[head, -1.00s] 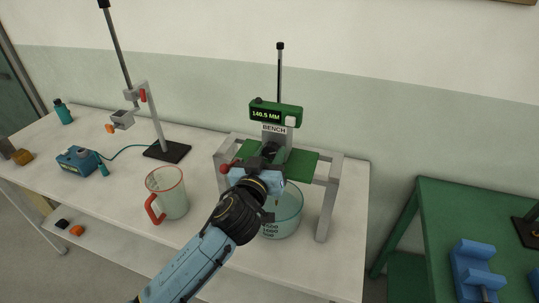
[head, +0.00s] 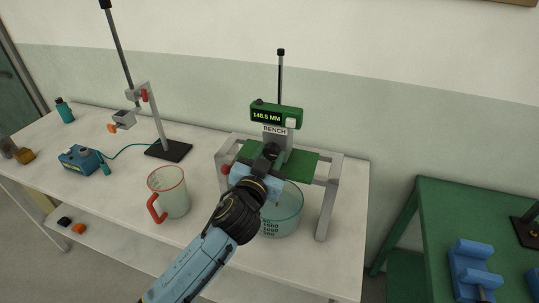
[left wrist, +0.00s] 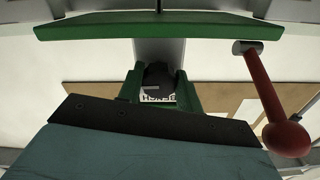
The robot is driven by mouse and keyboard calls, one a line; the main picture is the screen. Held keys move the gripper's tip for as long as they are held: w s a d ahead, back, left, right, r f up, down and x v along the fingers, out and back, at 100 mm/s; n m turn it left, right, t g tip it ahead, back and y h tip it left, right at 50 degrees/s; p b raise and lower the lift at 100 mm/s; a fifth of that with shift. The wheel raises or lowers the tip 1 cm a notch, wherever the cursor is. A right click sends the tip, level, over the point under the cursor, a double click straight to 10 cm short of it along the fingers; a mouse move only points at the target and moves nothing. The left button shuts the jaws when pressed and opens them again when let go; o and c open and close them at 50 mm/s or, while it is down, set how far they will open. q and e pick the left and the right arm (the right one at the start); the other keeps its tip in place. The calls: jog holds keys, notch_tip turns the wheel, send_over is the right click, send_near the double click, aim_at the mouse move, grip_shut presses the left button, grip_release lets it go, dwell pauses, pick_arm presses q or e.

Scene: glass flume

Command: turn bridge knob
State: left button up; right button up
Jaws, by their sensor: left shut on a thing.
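The bridge is a grey frame (head: 327,205) with a green plate (head: 301,163) on top, standing over a clear beaker (head: 284,216). A green readout box (head: 289,117) marked in MM sits above it on a post. My left gripper (head: 268,170) reaches in at the front middle of the bridge and is shut on a dark knob (head: 270,151). Its fingertips are largely hidden by its own blue body. The left wrist view shows a dark round part (left wrist: 158,77) in a green housing and a red-ended lever (left wrist: 287,137) at the right. My right gripper is not in view.
A red-rimmed jug (head: 172,194) stands left of the bridge. A stand with a dark base (head: 169,150) and a blue box (head: 77,159) with a cable are farther left. A green table (head: 450,205) with blue fixtures is at the right.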

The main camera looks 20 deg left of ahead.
pick_arm(q)
jog(key=o, duration=1)
jog(key=shift+s, duration=0.1)
jog(key=s+b, duration=0.2)
jog(key=s, duration=1.1)
jog(key=shift+a, duration=0.25)
jog(key=shift+s, duration=0.1)
